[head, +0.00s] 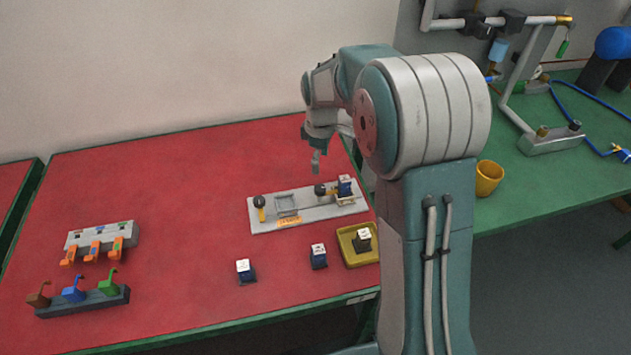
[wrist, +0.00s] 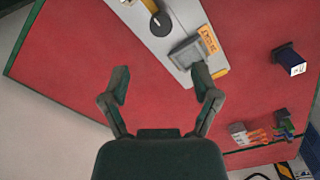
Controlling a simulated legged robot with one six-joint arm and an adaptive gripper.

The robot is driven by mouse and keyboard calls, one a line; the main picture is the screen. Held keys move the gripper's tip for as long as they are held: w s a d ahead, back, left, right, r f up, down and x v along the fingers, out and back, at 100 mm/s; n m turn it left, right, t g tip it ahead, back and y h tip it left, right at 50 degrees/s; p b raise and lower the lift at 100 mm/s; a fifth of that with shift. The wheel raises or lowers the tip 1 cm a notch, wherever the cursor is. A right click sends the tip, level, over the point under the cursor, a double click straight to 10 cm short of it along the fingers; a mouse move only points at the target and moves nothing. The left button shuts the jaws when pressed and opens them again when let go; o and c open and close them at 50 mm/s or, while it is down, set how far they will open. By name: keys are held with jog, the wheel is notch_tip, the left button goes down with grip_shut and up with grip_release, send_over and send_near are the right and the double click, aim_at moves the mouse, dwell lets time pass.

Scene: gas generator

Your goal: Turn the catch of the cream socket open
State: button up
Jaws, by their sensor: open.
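The cream socket (head: 346,200) is at the right end of a grey plate, with a dark blue block with a white top (head: 345,184) in it. Its catch, a black knob (head: 320,190) with a yellow arm (head: 333,190), sits just left of it, the arm pointing toward the socket. What seems to be this knob also shows near the top of the wrist view (wrist: 160,24); the cream socket is mostly out of that view. My gripper (head: 316,165) is above and behind the plate, apart from the catch. In the wrist view its fingers (wrist: 162,85) are spread and empty.
The plate (head: 275,224) also has an empty grey socket (head: 287,205) and another black-knobbed catch (head: 260,203), its yellow arm pointing frontward. Blocks (head: 245,271) (head: 318,256) and a yellow tray (head: 347,248) stand in front. Hook racks (head: 100,235) are at left.

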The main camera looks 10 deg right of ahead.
aim_at(320, 187)
notch_tip(320, 187, down, 10)
jog(key=shift+a+r, duration=0.15)
jog(key=shift+r, duration=0.1)
jog(key=shift+f, duration=0.25)
jog(key=shift+d, duration=0.2)
grip_shut()
